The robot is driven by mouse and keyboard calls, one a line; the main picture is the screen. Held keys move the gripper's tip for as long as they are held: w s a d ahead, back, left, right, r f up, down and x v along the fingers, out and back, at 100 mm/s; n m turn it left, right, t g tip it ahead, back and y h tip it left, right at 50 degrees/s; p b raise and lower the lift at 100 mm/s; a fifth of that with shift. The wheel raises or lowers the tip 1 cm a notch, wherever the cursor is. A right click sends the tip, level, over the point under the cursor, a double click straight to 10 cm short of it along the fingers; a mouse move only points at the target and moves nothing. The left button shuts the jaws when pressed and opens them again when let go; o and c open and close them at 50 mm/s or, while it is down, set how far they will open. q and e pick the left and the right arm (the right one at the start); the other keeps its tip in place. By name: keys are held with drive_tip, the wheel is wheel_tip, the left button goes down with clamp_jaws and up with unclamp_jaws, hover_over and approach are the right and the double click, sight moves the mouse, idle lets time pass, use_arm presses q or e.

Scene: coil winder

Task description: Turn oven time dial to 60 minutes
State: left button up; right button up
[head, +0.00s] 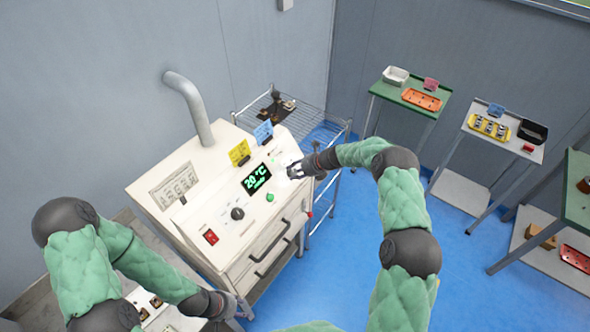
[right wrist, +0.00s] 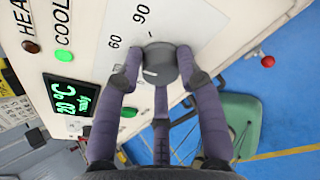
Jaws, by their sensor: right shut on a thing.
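The white oven (head: 215,262) stands at the centre of the head view, with a sloped control panel. The grey round time dial (right wrist: 159,56) shows in the right wrist view, with the printed labels 60 and 90 beside it. My right gripper (head: 298,170) is at the panel's right end. In the right wrist view its fingers (right wrist: 156,78) are shut on the dial from both sides. The dial's exact setting is hard to read. My left gripper (head: 238,308) is low in front of the oven, and its finger opening is unclear.
The panel carries a green 20 °C display (head: 257,179), another black knob (head: 238,213), a red switch (head: 211,237) and a green button (head: 270,197). A wire rack (head: 312,117) stands behind. Side tables (head: 437,101) with trays are at right. Blue floor is open between.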

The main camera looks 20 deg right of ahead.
drive_tip(key=shift+s+f+m, duration=0.3)
drive_tip(key=shift+s+f, duration=0.15)
drive_tip(key=shift+f, duration=0.2)
drive_tip(key=o, duration=1)
drive_tip(key=shift+o, duration=0.6)
drive_tip(key=shift+r, duration=0.1)
drive_tip(key=shift+w+d+r, duration=0.15)
drive_tip(key=shift+w+r, duration=0.1)
drive_tip(key=shift+r, duration=0.1)
drive_tip(key=shift+d+r, duration=0.1)
drive_tip(key=shift+r, duration=0.1)
drive_tip(key=v, duration=1.1)
drive_tip(key=shift+s, duration=0.25)
